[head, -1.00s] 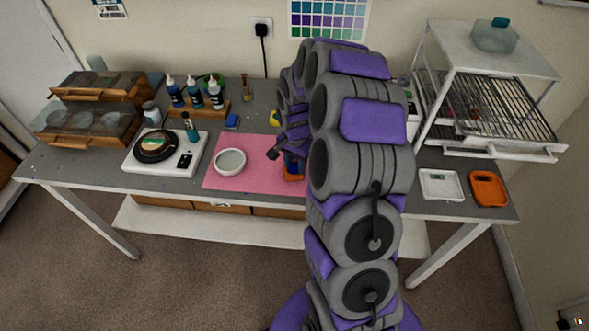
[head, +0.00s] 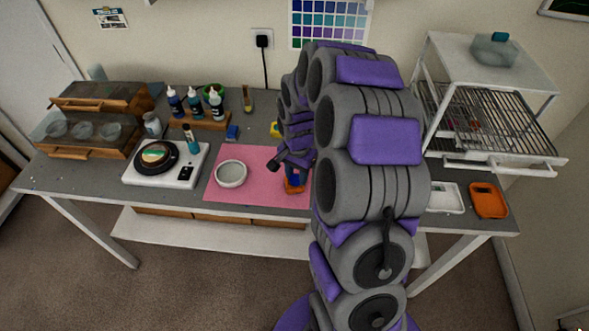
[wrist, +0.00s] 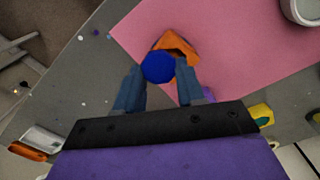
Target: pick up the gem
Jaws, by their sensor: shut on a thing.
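The gem is a round, deep-blue piece (wrist: 158,67) between the two fingertips in the wrist view. It also shows as a small blue patch (head: 292,173) under my gripper in the head view. My gripper (wrist: 159,78) is shut on the gem, with a finger at each side. In the head view my gripper (head: 291,163) is over the right part of the pink mat. An orange holder (wrist: 177,46) lies on the mat, just below and partly behind the gem. It shows in the head view too (head: 293,188). Whether the gem still touches it is hard to tell.
A white round bowl (head: 231,174) stands on the pink mat (head: 250,194), left of my gripper. A white scale (head: 165,175), bottles (head: 195,103) and a wooden case (head: 95,115) are further left. A white rack (head: 490,120) and an orange tray (head: 488,201) are at right.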

